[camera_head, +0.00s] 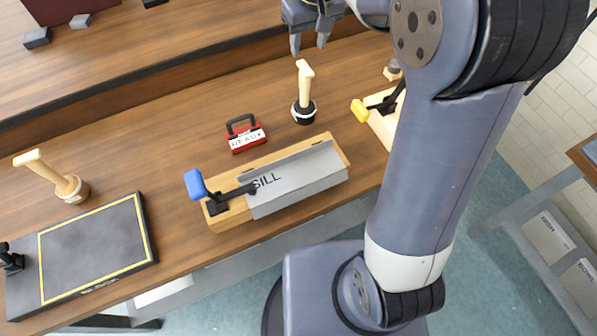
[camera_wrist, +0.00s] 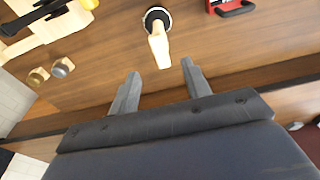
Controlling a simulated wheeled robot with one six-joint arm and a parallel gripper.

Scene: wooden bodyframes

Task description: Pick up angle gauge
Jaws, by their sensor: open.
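I cannot tell for sure which piece is the angle gauge. A pale wooden handle (camera_head: 304,85) on a round black base with a white ring stands upright on the bench; it also shows in the wrist view (camera_wrist: 159,45). My gripper (camera_head: 309,42) is open and empty above and behind this handle. In the wrist view, the handle's tip lies ahead of the gap between my fingers (camera_wrist: 160,72), with no visible contact. A red block lettered "READY" (camera_head: 246,140) with a black handle sits to its left, partly cut off in the wrist view (camera_wrist: 232,6).
A grey "SILL" channel (camera_head: 300,185) lies on a wooden fixture with a blue-handled clamp (camera_head: 196,184). A yellow-handled clamp (camera_head: 360,110) is at right. Another wooden-handled tool (camera_head: 62,183) and a yellow-bordered dark pad (camera_head: 95,250) are at left. A raised shelf runs along the back.

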